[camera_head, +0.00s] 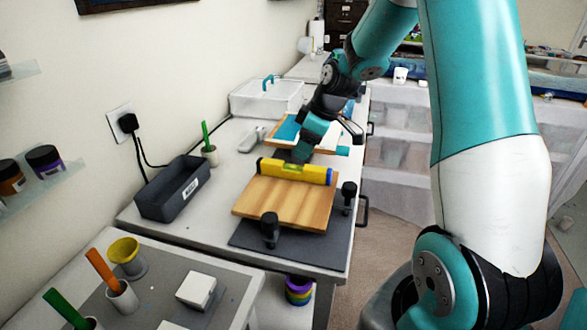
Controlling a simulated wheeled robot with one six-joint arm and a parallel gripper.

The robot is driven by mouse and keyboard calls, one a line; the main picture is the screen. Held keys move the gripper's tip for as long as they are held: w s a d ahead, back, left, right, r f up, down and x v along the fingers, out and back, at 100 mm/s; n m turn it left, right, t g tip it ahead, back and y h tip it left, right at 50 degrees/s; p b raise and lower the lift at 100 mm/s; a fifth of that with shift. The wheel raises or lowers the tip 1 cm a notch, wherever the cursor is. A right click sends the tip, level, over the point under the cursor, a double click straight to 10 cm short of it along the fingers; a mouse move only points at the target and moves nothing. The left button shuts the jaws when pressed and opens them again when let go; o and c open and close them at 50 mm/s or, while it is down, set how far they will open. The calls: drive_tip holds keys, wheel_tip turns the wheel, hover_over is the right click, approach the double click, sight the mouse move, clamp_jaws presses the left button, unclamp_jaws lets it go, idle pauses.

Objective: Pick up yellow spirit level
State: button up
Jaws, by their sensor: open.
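The yellow spirit level (308,174) lies across the far end of a wooden board (285,204) on the counter.
The board rests over a dark mat (290,252) with black clamps (269,228) at its edge. A dark grey bin (172,188) stands to the left. Another board (333,148) lies behind my gripper.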

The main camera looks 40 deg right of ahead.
sight(294, 165)
drive_tip(key=p+x, duration=0.2)
drive_tip(key=x, duration=0.6)
drive_tip(key=c, duration=1)
clamp_jaws()
drive_tip(key=shift+r, duration=0.15)
